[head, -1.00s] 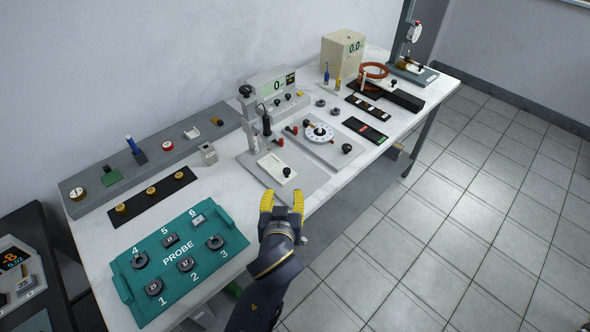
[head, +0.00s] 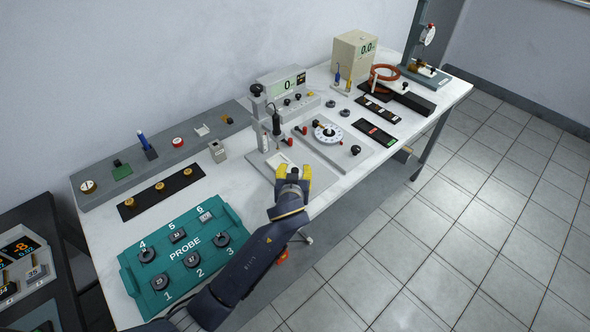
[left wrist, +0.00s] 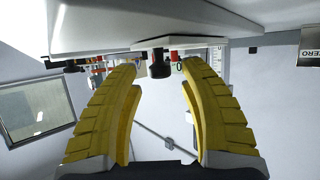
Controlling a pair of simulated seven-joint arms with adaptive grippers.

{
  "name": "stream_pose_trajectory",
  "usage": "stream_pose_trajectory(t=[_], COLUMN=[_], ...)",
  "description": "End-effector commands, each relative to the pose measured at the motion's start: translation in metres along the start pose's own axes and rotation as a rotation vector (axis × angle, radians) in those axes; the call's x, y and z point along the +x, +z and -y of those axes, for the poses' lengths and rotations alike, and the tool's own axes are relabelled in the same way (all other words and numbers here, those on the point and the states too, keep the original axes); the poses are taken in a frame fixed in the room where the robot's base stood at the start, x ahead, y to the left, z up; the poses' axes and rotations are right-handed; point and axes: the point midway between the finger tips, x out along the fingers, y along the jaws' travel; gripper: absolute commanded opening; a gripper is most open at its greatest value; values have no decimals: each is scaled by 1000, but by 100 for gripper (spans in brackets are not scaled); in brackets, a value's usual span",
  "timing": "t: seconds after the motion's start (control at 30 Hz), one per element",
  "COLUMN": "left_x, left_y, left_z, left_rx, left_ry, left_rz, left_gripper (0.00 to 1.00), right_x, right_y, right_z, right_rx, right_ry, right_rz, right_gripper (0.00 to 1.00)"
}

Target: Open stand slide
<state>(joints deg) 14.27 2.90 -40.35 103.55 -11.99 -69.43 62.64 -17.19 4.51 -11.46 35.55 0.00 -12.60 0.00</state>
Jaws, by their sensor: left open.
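The grey stand (head: 259,165) stands on the bench, with an upright column (head: 259,108) and a probe beside it. Its pale slide plate (head: 274,159) lies on the base, partly covered by my left gripper (head: 293,173). The gripper is open, its yellow fingers at the front of the plate. In the left wrist view the slide's black knob (left wrist: 160,64) shows between the two fingertips, with space on both sides. Whether the fingers touch it cannot be told. My right gripper is not in view.
A dial plate (head: 328,133) with knobs sits right of the stand. A teal probe tray (head: 155,297) lies at the front left. A grey rail (head: 104,195) with small parts runs along the back. The bench's front edge is close under my left arm.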

Motion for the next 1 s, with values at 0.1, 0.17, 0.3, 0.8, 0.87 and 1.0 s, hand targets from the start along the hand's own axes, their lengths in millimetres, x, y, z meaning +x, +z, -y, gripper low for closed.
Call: stream_pose_trajectory(t=[0.1,0.17,0.3,0.8,0.87,1.0], left_x=[9,12,16,16,16,16], left_y=[0,0,0,0,0,0], left_z=[0,1,1,1,1,1], left_rx=[1,2,1,0,0,0], left_ry=[-1,-2,-2,-1,-1,-1], left_rz=[0,1,0,0,0,0], left_gripper=[42,42,42,20,13,0], right_x=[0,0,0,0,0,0], right_y=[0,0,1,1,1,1], right_z=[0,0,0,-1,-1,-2], right_rx=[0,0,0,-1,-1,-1], right_ry=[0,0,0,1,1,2], right_rz=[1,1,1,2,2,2], right_gripper=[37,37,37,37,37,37])
